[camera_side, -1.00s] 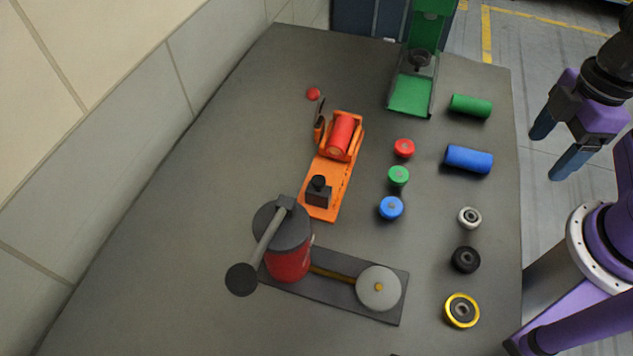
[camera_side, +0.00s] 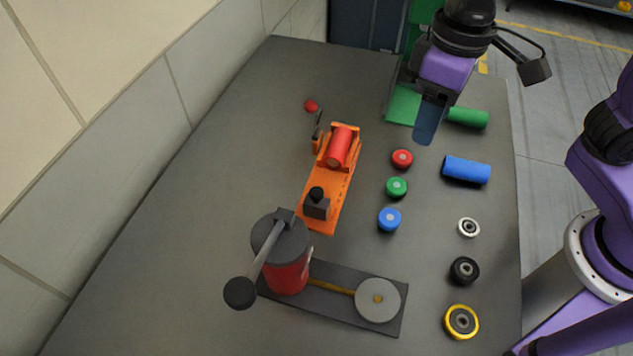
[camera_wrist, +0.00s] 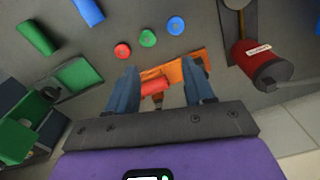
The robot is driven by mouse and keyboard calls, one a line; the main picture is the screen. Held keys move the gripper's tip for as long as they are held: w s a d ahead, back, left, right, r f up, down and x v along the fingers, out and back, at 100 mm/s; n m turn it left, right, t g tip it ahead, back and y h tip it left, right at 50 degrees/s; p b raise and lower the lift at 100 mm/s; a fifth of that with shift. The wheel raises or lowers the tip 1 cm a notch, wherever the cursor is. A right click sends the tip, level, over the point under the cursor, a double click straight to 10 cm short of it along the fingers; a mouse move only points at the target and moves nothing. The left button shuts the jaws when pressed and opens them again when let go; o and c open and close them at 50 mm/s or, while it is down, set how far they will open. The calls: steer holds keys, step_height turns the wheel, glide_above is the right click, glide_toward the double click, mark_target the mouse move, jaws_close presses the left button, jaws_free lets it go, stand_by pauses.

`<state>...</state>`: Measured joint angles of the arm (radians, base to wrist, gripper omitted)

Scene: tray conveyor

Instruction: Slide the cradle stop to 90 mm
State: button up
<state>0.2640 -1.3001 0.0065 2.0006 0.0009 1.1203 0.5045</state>
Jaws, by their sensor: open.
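The orange cradle (camera_side: 343,183) lies on the table with a red cylinder (camera_side: 340,146) at its far end. The cradle stop (camera_side: 316,205), a dark block with a black knob, sits near the cradle's near end; the scale marks are too small to read. In the wrist view the cradle (camera_wrist: 176,72) and the red cylinder (camera_wrist: 155,87) show between my fingers, and the stop is not clearly visible. My gripper (camera_side: 428,120) is open and empty, above the table, to the right of the cradle. It also shows in the wrist view (camera_wrist: 163,92).
Red (camera_side: 402,158), green (camera_side: 396,187) and blue (camera_side: 389,219) caps stand right of the cradle. A red press with a lever (camera_side: 287,262) stands in front. A green stand (camera_side: 404,104) and green (camera_side: 467,117) and blue (camera_side: 466,169) cylinders are at the right.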

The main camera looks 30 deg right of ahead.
mark_target(317, 191)
steer(key=w+a+r+m, duration=0.1)
steer(key=w+a+m, duration=0.2)
steer(key=a, duration=0.4)
steer(key=w+a+r+m, duration=0.2)
steer(key=w+a+m, duration=0.1)
steer(key=a, duration=0.4)
steer(key=f, duration=1.7)
steer(key=shift+w+a+f, duration=0.15)
steer(key=shift+a+f, duration=0.05)
steer(key=shift+f, duration=0.2)
jaws_close()
